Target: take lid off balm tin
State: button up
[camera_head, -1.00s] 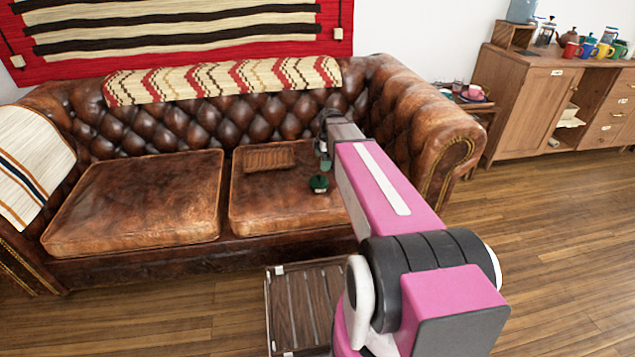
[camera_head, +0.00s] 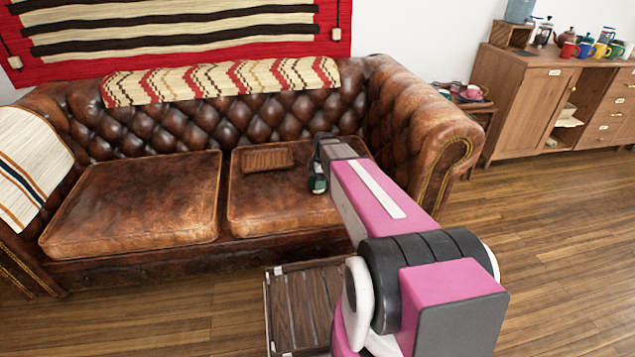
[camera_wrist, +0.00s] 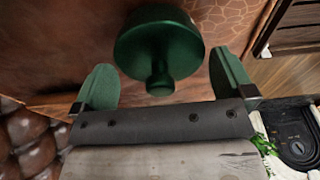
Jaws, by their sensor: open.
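The balm tin (camera_head: 317,187) is a small dark green round thing on the right seat cushion of the leather sofa. In the wrist view its green lid (camera_wrist: 157,42) shows as a wide disc with a knob (camera_wrist: 159,82) in its middle. My gripper (camera_wrist: 162,62) is open, with one green finger on each side of the knob and a clear gap to both. In the head view my gripper (camera_head: 318,172) is right at the tin and partly covers it.
A brown ribbed pad (camera_head: 268,159) lies on the same cushion, left of the tin. The sofa back (camera_head: 215,118) rises behind, and the right armrest (camera_head: 430,130) stands beside my arm. A slatted wooden table (camera_head: 300,300) stands in front. The left cushion (camera_head: 130,200) is bare.

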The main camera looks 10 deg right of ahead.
jog(key=c, duration=0.6)
jog(key=shift+o, duration=0.2)
